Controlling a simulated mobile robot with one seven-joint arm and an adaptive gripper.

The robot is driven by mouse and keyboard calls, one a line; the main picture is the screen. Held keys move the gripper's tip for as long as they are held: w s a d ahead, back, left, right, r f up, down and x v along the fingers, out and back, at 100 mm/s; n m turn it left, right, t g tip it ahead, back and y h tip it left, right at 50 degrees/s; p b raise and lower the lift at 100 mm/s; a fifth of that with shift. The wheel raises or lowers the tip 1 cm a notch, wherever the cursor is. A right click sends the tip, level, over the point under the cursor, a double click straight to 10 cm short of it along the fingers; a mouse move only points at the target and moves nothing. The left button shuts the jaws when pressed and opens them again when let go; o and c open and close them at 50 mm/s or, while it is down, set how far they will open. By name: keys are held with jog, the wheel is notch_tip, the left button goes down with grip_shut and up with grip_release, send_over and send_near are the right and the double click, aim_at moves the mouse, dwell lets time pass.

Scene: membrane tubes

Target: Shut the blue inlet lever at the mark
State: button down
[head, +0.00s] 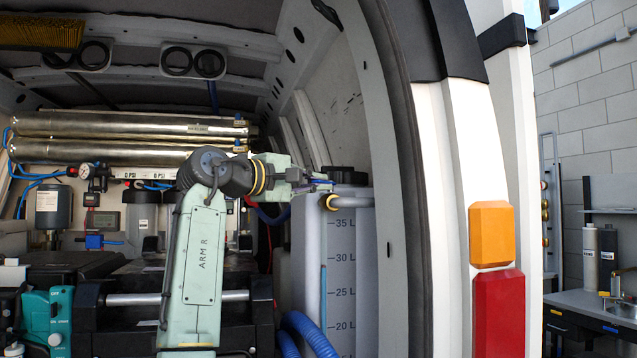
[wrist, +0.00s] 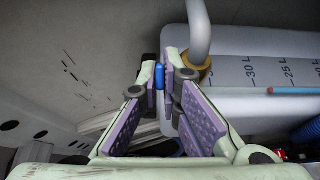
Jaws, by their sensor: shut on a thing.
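The blue inlet lever (wrist: 159,76) shows as a small blue piece between my fingertips in the wrist view. My gripper (wrist: 161,80) is shut on it with its purple-padded fingers, which hide most of the lever. In the head view my gripper (head: 322,183) reaches right to the top of the pale tank (head: 345,275), beside the bent inlet pipe (head: 352,201). A brass fitting (wrist: 196,73) on the pipe sits just right of the fingertips in the wrist view. I cannot make out the mark or the lever's angle against it.
The tank has a black cap (head: 348,175) and a litre scale. The van's side wall and door frame (head: 400,200) stand close on the right. A blue corrugated hose (head: 308,335) lies below. Steel membrane tubes (head: 130,125) run behind my arm on the left.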

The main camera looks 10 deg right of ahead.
jog(key=g, duration=0.1)
jog(key=w+a+m+g+h, duration=0.1)
jog(key=m+g, duration=0.1)
jog(key=shift+w+a+r+h, duration=0.2)
jog(key=shift+a+r+h, duration=0.05)
jog(key=shift+h, duration=0.05)
jog(key=shift+s+d+f+m+g, duration=0.1)
jog(key=shift+d+f+m+g, duration=0.15)
jog(key=shift+m+g, duration=0.2)
jog(key=c, duration=1.9)
grip_release()
jog(key=shift+s, duration=0.15)
jog(key=shift+o, duration=0.6)
jog(key=shift+a, duration=0.15)
jog(key=v, duration=1.1)
jog(key=shift+a+f, duration=0.2)
jog(key=shift+a, duration=0.15)
